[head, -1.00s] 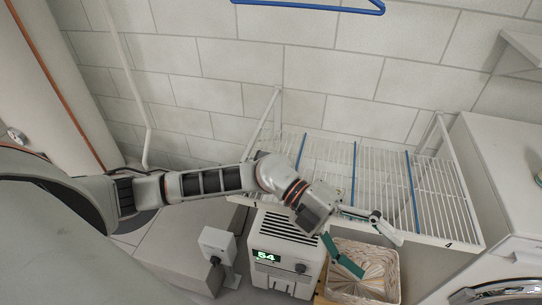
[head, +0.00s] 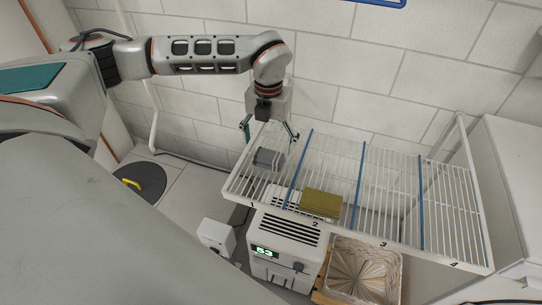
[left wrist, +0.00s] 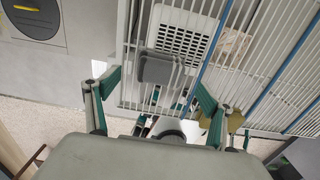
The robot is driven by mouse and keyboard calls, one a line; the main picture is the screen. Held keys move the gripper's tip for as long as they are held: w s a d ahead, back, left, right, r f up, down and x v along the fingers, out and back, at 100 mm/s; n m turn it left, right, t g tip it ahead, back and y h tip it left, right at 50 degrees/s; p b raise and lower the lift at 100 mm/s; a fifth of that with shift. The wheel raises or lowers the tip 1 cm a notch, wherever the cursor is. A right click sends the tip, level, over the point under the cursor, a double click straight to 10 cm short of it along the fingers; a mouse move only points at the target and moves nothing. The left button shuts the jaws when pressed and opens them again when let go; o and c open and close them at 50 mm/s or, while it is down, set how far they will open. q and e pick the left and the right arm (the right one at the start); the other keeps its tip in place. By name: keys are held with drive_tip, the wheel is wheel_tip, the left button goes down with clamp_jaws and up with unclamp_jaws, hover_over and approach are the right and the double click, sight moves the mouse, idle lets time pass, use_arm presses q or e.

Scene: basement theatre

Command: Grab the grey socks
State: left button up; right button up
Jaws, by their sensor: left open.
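A grey folded bundle, which looks like the grey socks (head: 268,158), lies on the left end of the white wire rack (head: 392,215). It also shows in the left wrist view (left wrist: 155,68), between and beyond my fingers. My left gripper (head: 268,129) points down above the rack's left end, close to the grey bundle. It is open, its two fingers spread apart and empty, also in the left wrist view (left wrist: 156,82). I cannot tell the exact height gap. My right gripper is not in view.
An olive folded item (head: 321,203) lies on the rack, right of the grey one. Blue strips divide the rack. A white dehumidifier (head: 286,245) and a wicker basket (head: 362,270) stand below. A white brick wall is behind, a white appliance (head: 505,170) at the right.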

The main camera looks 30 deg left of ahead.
sight(268, 156)
use_arm(q)
drive_tip(key=f, duration=0.2)
drive_tip(key=s+f, duration=0.1)
drive_tip(key=f, duration=0.2)
drive_tip(key=shift+d+f, duration=0.15)
drive_tip(key=shift+f, duration=0.25)
drive_tip(key=c, duration=1.2)
